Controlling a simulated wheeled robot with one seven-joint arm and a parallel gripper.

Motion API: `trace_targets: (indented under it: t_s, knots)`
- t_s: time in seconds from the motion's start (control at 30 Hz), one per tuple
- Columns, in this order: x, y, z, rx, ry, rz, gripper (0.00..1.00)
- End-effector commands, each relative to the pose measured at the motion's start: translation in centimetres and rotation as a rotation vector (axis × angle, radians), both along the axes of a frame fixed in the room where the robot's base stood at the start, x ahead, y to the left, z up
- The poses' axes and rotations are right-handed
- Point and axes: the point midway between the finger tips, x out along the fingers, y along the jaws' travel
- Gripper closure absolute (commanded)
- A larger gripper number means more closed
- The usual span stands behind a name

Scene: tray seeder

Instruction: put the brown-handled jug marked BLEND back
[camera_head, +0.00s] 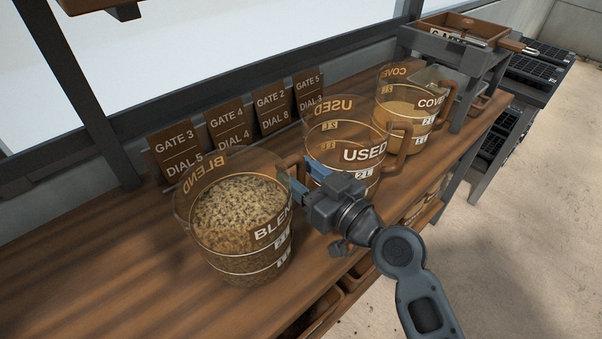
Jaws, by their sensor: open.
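The clear jug marked BLEND (245,252) stands upright on the wooden bench at the left, more than half full of speckled grain mix. Its brown handle (296,164) is on its right side, partly hidden by my gripper. My gripper (303,178) is open, with its blue-tipped fingers at the handle, between this jug and the one marked USED. I cannot tell whether the fingers touch the handle.
The jug marked USED (335,143) stands close on the right of my gripper, and the jug marked COVER (400,110) is beyond it. Brown gate and dial cards (228,127) line the back. A grey stand (440,48) is at the far end. Bare bench (110,270) lies left.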

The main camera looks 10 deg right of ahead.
Motion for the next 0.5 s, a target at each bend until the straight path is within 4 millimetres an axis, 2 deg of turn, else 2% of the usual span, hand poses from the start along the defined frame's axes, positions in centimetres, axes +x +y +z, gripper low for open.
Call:
trace_targets:
  t_s: [0.27,0.5]
  knots:
    - [0.0,0.0,0.4,0.0,0.0,0.0,0.52]
    - [-3.5,-2.2,-0.2,-0.003,0.002,-0.001,0.52]
